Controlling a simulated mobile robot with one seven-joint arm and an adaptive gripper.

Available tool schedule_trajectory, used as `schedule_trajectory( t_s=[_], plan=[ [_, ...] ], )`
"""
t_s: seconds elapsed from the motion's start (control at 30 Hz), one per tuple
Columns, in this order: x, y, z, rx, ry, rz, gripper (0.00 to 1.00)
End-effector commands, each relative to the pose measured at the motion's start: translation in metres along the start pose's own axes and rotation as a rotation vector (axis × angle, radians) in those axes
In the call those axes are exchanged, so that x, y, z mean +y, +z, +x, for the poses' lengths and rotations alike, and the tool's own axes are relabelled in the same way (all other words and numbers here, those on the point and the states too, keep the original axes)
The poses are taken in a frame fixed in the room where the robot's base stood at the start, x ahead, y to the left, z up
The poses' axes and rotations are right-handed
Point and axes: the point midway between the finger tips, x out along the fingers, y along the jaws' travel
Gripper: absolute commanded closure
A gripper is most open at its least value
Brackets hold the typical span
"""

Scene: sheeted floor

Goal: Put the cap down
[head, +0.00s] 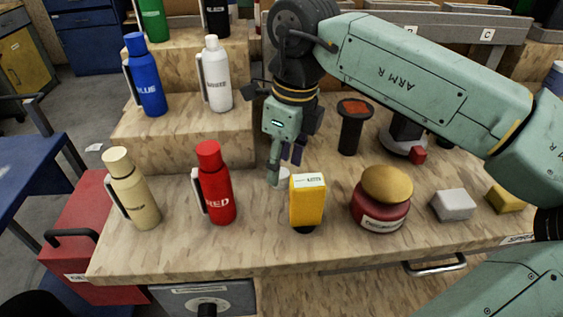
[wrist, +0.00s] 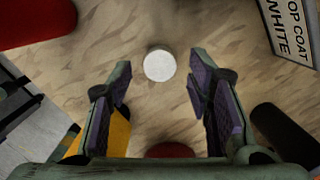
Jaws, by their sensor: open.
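The cap is a small white round disc (wrist: 159,65) lying on the wooden bench top in the wrist view, and a pale bit of it (head: 284,173) shows beside my fingers in the head view. My gripper (head: 279,166) points down over the bench, between the red bottle (head: 215,185) and the yellow box (head: 307,203). Its fingers are spread wide in the wrist view, with the cap between and slightly beyond the tips, touching neither pad. Nothing is held. In the head view my finger partly hides the cap.
A red jar with a gold lid (head: 383,198), a black stand with a red top (head: 352,125) and a grey block (head: 453,205) stand to the right. A cream bottle (head: 132,190) stands left. A raised step behind holds blue (head: 145,75) and white (head: 216,75) bottles.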

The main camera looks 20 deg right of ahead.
Motion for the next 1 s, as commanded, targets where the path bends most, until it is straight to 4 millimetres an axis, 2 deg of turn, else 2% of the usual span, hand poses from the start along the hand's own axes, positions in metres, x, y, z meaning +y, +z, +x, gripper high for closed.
schedule_trajectory(
  t_s=[0.03, 0.2, 0.4, 0.53, 1.0],
  plan=[
    [0.000, 0.001, -0.018, -0.001, -0.001, 0.001, 0.54],
    [0.000, 0.001, -0.057, -0.001, -0.001, 0.000, 0.54],
    [0.000, 0.001, -0.090, -0.001, 0.000, 0.000, 0.54],
    [0.000, 0.000, -0.096, 0.001, 0.000, -0.001, 0.54],
    [0.000, 0.000, -0.095, 0.000, 0.000, -0.001, 0.54]
  ],
)
